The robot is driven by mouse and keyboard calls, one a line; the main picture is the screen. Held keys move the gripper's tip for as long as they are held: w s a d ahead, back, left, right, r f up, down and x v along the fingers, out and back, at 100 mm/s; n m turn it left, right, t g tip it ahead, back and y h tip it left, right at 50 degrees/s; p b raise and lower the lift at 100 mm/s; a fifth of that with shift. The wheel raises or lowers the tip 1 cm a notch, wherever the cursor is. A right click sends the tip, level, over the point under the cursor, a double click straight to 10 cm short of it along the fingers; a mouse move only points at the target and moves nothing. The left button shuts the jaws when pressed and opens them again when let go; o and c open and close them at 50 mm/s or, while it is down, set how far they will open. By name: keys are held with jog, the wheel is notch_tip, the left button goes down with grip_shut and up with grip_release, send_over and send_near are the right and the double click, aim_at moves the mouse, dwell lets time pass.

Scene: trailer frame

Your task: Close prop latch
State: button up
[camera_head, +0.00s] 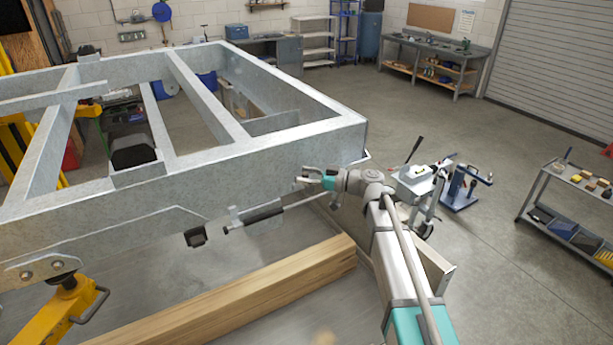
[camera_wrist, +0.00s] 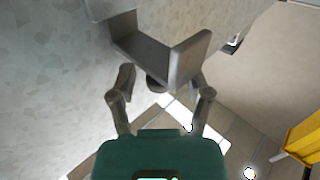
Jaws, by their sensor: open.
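The grey trailer frame (camera_head: 190,190) fills the left of the head view. My gripper (camera_head: 305,174) is beside its long side beam, near the right corner. In the wrist view my gripper (camera_wrist: 162,84) is open, with its fingers apart and nothing held between them. A grey metal bracket with a raised flap (camera_wrist: 190,60) is just beyond the fingertips, close to the right one; I cannot tell whether they touch. It looks like the latch, but whether it is open or closed is unclear. A rod with a black sleeve (camera_head: 263,213) lies below the beam.
A long wooden beam (camera_head: 240,297) lies below the trailer frame. A yellow jack stand (camera_head: 68,306) is at the lower left. A blue-based tool stand (camera_head: 466,190) is right of my arm, and a shelf cart (camera_head: 575,205) is farther right. Open floor lies between them.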

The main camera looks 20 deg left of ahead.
jog(key=shift+c, duration=0.3)
grip_shut()
jog(key=shift+s+a+f+b, duration=0.1)
jog(key=shift+b, duration=0.25)
